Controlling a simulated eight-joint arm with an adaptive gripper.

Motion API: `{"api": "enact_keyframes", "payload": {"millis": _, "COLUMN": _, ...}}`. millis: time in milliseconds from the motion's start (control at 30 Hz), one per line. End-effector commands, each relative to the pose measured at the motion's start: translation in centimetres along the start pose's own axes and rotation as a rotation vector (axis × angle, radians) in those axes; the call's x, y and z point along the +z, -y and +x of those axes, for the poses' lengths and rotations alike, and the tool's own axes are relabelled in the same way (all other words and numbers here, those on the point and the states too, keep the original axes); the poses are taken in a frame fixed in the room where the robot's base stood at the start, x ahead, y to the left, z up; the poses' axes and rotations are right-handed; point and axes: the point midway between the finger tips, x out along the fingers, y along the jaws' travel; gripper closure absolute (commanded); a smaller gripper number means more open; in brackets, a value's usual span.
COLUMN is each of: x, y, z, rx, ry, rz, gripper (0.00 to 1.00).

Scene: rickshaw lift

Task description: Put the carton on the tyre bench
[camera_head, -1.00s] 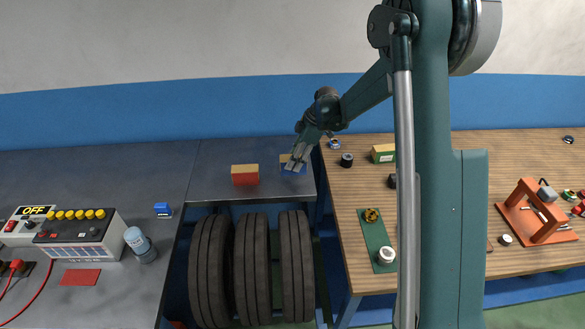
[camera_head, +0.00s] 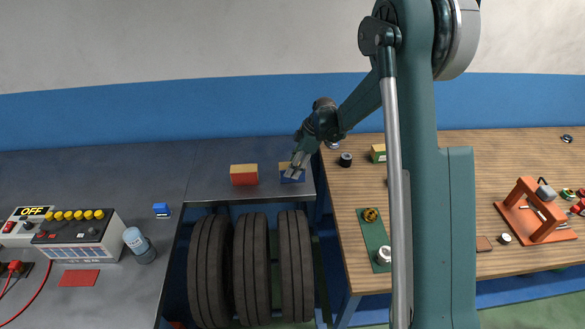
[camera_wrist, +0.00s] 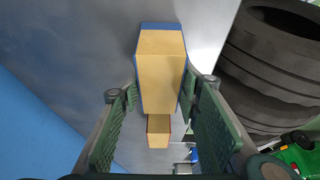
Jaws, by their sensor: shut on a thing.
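A blue carton with a tan top (camera_head: 290,178) is held between the fingers of my gripper (camera_head: 295,168), at the right part of the grey tyre bench (camera_head: 215,188). In the wrist view the carton's tan face (camera_wrist: 162,75) fills the space between the green finger pads, with blue along its edges. I cannot tell whether the carton's underside touches the bench top. A red carton with a tan top (camera_head: 244,178) stands on the bench just to the left, apart from the held one. It also shows in the wrist view (camera_wrist: 158,125).
Several black tyres (camera_head: 252,265) stand under the bench. A wooden table (camera_head: 345,200) to the right bears a green-and-yellow box (camera_head: 378,152) and small parts. The bench's left part is clear.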

Motion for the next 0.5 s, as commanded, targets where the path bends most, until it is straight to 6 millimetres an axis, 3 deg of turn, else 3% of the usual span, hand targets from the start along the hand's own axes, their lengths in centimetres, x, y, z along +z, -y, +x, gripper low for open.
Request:
{"api": "enact_keyframes", "payload": {"millis": 300, "x": 0.12, "y": -0.01, "z": 0.29, "rx": 0.000, "ry": 0.000, "rz": 0.000, "gripper": 0.84}}
{"api": "enact_keyframes", "payload": {"millis": 333, "x": 0.11, "y": -0.01, "z": 0.27, "rx": 0.000, "ry": 0.000, "rz": 0.000, "gripper": 0.64}}
{"api": "enact_keyframes", "payload": {"millis": 433, "x": 0.09, "y": -0.01, "z": 0.22, "rx": 0.000, "ry": 0.000, "rz": 0.000, "gripper": 0.52}}
{"api": "enact_keyframes", "payload": {"millis": 500, "x": 0.08, "y": -0.01, "z": 0.21, "rx": 0.000, "ry": 0.000, "rz": 0.000, "gripper": 0.52}}
